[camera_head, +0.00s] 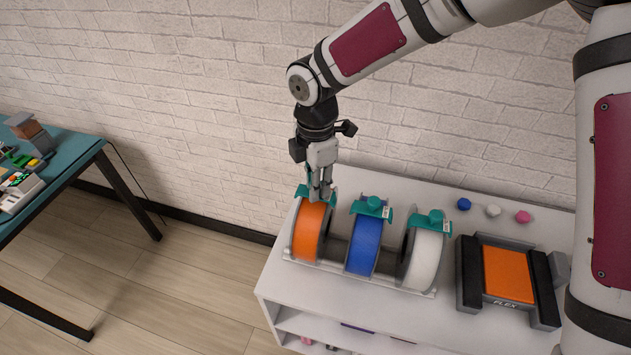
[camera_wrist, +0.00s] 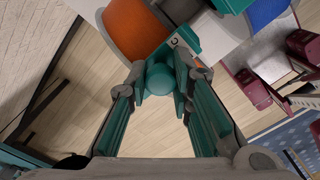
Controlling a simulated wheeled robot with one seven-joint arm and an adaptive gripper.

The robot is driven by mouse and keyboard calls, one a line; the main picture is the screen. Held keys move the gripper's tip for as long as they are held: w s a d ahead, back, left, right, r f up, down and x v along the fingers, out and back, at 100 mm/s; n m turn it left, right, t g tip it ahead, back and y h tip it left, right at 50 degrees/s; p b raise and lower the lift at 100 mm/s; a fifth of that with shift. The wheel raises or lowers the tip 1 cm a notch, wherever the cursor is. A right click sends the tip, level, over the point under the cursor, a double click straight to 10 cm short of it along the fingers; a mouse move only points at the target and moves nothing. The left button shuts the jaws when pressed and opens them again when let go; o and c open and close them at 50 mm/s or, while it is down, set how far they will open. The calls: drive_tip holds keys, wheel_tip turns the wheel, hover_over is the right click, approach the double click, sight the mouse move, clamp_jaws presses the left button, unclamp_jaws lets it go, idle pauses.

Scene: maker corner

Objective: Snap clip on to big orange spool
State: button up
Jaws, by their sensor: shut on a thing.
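The big orange spool (camera_head: 306,234) stands at the left end of the spool row on the white cabinet. It also shows at the top of the wrist view (camera_wrist: 135,32). My gripper (camera_head: 321,190) is above the top of this spool, pointing down. It is shut on the round knob of a teal clip (camera_wrist: 158,80), between its fingertips in the wrist view. The clip's body with a small white label lies at the spool's upper edge. The fingers partly hide the clip in the head view, and I cannot tell whether it is seated on the rim.
A blue spool (camera_head: 364,246) and a white spool (camera_head: 425,258) stand to the right, each with a teal clip on top. An orange-and-black FLEX device (camera_head: 508,275) and small coloured lumps lie farther right. A teal-topped table (camera_head: 68,151) stands left; the brick wall is behind.

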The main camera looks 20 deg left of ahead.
drive_tip(key=shift+f+b, duration=0.3)
drive_tip(key=shift+f, duration=0.25)
idle(0.4)
drive_tip(key=o, duration=1.3)
drive_tip(key=shift+o, duration=0.2)
drive_tip(key=shift+r+p, duration=0.85)
drive_tip(key=shift+r, duration=2.65)
